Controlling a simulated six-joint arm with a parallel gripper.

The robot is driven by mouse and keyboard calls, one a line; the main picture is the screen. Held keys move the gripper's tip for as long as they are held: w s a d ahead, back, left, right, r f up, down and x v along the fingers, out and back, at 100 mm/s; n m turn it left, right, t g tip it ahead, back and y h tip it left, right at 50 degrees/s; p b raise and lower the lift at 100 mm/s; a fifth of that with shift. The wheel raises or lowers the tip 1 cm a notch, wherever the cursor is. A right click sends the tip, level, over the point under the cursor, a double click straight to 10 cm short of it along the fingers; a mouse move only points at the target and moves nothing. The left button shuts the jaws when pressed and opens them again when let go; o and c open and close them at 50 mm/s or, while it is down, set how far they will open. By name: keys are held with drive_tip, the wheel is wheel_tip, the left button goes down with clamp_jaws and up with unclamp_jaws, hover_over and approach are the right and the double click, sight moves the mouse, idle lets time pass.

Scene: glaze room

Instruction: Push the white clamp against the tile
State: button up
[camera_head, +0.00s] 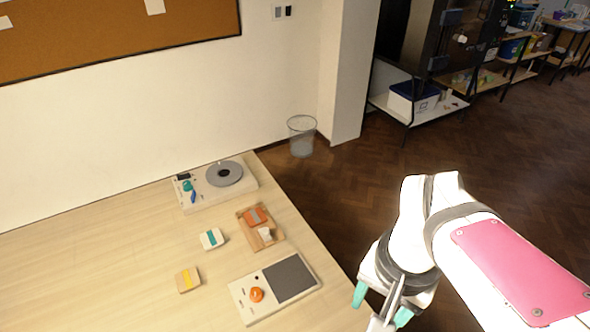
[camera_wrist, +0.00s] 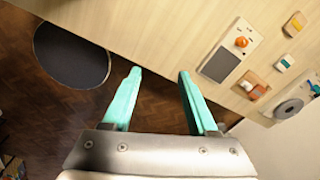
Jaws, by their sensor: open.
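A wooden fixture (camera_head: 242,212) sits on the table, with an orange tile (camera_head: 255,217) with a grey band on it. A small white clamp (camera_head: 265,234) sits on the fixture's near side, close to the tile; I cannot tell whether they touch. The fixture is small in the wrist view (camera_wrist: 257,80), with the white clamp (camera_wrist: 247,86) at its left end. My gripper (camera_head: 382,306) has teal fingers, spread apart and empty. It is off the table's right edge, well away from the fixture. The fingers also show in the wrist view (camera_wrist: 158,75).
A panel with an orange knob (camera_head: 257,295) and a grey pad (camera_head: 290,278) lies in front of the fixture. A turntable device (camera_head: 224,174) is behind it. Teal-striped (camera_head: 212,239) and yellow-striped (camera_head: 188,280) blocks lie to its left. The table's left part is clear.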

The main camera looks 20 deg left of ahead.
drive_tip(key=w+a+n+t, duration=0.1)
drive_tip(key=w+a, duration=0.5)
drive_tip(key=w, duration=0.2)
drive_tip(key=n+t, duration=0.3)
hover_over(265, 230)
drive_tip(key=s, duration=0.7)
wheel_tip(265, 230, down, 6)
drive_tip(key=x, duration=1.5)
drive_tip(key=shift+d+f, duration=0.15)
drive_tip(key=shift+d, duration=0.05)
drive_tip(key=shift+w+f, duration=0.1)
drive_tip(key=shift+f, duration=0.25)
clamp_jaws()
